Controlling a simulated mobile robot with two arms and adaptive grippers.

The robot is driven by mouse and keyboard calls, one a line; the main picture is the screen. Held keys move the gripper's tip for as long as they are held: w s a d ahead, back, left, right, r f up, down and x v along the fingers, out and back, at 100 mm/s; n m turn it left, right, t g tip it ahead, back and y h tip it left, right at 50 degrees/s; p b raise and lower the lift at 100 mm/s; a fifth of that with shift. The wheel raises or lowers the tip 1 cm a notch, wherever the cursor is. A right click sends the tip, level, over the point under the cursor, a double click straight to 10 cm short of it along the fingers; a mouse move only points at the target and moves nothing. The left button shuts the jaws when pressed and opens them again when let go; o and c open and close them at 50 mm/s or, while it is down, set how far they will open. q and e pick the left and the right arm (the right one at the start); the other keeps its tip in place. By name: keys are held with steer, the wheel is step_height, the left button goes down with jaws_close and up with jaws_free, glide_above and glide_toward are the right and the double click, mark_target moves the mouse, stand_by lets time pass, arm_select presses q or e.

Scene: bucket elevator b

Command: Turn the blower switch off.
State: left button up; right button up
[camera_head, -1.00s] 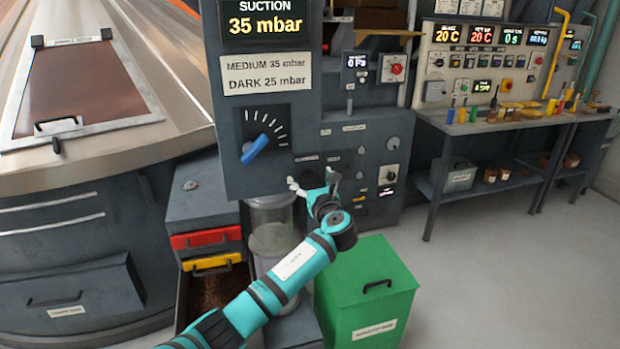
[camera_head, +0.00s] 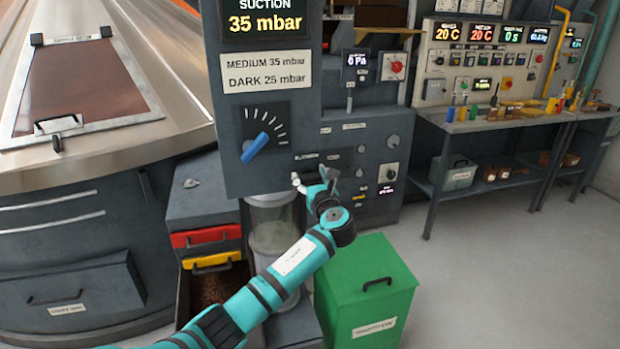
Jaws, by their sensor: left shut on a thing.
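My left gripper (camera_head: 313,178) is at the lower front of the grey machine panel (camera_head: 228,150), below a small dark-lettered label (camera_head: 307,157). Its fingers are around something small that they hide, so I cannot make out what they hold. The small labels here are too blurred to read, and I cannot tell which control is the blower switch. A blue-handled dial (camera_head: 256,147) is up and left of the gripper, apart from it. A dark knob on a white plate (camera_head: 389,172) is to its right. My right gripper is not in view.
A suction display (camera_head: 265,20) reads 35 mbar. A red knob (camera_head: 396,67) sits higher right. A clear cylinder (camera_head: 272,240) stands below the panel, near my forearm. A green bin (camera_head: 365,295) is right of my arm. A workbench (camera_head: 440,124) stands farther right, with clear floor before it.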

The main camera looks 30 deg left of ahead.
arm_select(q)
steer(key=shift+n, duration=0.3)
steer(key=n+b, duration=0.1)
steer(key=n, duration=0.2)
steer(key=shift+f+n, duration=0.15)
steer(key=shift+n, duration=0.15)
steer(key=n+b, duration=0.2)
steer(key=n, duration=0.2)
steer(key=shift+s+f+n, duration=0.1)
steer(key=shift+n, duration=0.2)
steer(key=n+b, duration=0.4)
steer(key=n, duration=0.1)
steer(key=shift+f, duration=0.15)
steer(key=shift+a+n+b, duration=0.1)
steer(key=shift+n+b, duration=1.05)
steer(key=shift+n, duration=0.85)
steer(key=o, duration=1.1)
steer(key=shift+o, duration=0.3)
